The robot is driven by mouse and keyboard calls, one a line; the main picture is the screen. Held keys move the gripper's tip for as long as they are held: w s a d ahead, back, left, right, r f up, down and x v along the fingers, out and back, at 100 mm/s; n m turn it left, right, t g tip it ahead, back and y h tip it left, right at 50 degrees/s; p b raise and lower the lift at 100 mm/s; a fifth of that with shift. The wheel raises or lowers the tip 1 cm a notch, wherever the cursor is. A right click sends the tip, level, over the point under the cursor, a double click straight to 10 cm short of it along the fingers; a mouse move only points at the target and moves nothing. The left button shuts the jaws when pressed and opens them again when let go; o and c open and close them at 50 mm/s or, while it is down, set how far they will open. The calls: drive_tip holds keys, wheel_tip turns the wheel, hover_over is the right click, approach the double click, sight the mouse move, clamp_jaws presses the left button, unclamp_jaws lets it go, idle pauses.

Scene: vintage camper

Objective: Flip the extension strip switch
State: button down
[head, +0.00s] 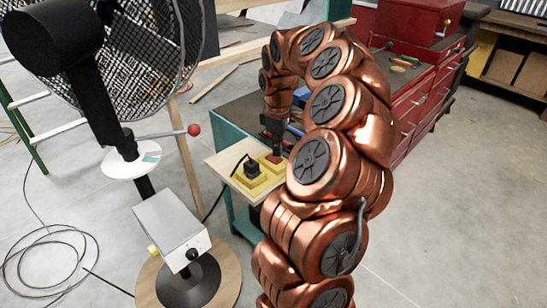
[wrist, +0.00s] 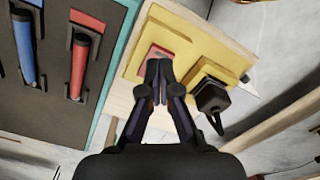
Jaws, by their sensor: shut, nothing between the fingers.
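The yellow extension strip (head: 262,184) sits on a pale wooden board at the edge of the workbench. It also shows in the wrist view (wrist: 191,43). Its red switch (wrist: 155,52) is partly covered by my fingertips; the red switch (head: 275,158) also shows in the head view. A black plug (head: 252,168) stands in the strip's other end, with its cable trailing off. My gripper (wrist: 159,68) is shut and empty, with its fingertips over the red switch. I cannot tell whether they touch it, or which way the switch is set.
The dark workbench has a teal edge (head: 237,205). Blue and red-handled tools (wrist: 80,65) lie in a dark tray beside the strip. A black fan (head: 105,90) on a stand is at left. Red drawers (head: 410,115) stand behind my arm. Open concrete floor lies at right.

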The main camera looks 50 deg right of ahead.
sight(277, 159)
drive_tip(key=shift+f+b, duration=0.7)
drive_tip(key=shift+f, duration=0.5)
idle(0.8)
drive_tip(key=shift+r, duration=0.1)
drive_tip(key=shift+r+p, duration=1.35)
drive_tip(key=shift+r, duration=2.1)
